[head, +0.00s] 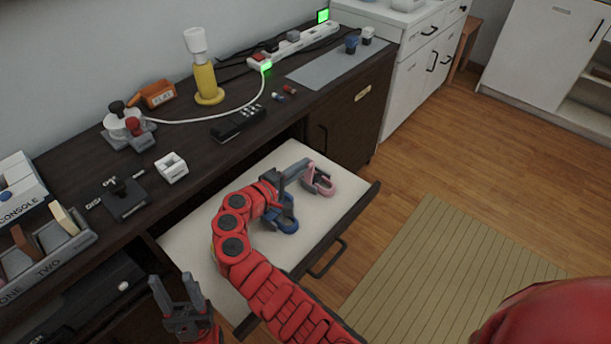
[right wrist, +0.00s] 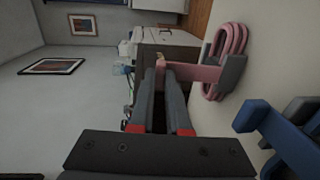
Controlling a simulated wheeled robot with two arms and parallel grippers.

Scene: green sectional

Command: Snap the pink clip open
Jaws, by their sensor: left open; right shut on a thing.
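The pink clip (head: 322,188) is in the open white drawer (head: 221,190), near its right end. In the right wrist view the clip (right wrist: 204,74) has a pink arm reaching to my fingertips, a grey part and a coiled pink loop. My right gripper (head: 306,166) comes over the drawer from the front and is shut on the pink arm's end; its fingers (right wrist: 168,68) hide part of the grip. Whether the clip is latched or open I cannot tell. My left gripper (head: 178,293) is open and empty, at the lower left, in front of the drawer.
A blue clip (head: 286,222) lies in the drawer close beside my right wrist; it also shows in the right wrist view (right wrist: 280,136). The dark desktop (head: 190,130) behind holds a remote (head: 238,123), a yellow-based lamp (head: 206,82) and a power strip (head: 295,45). The drawer's left part is clear.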

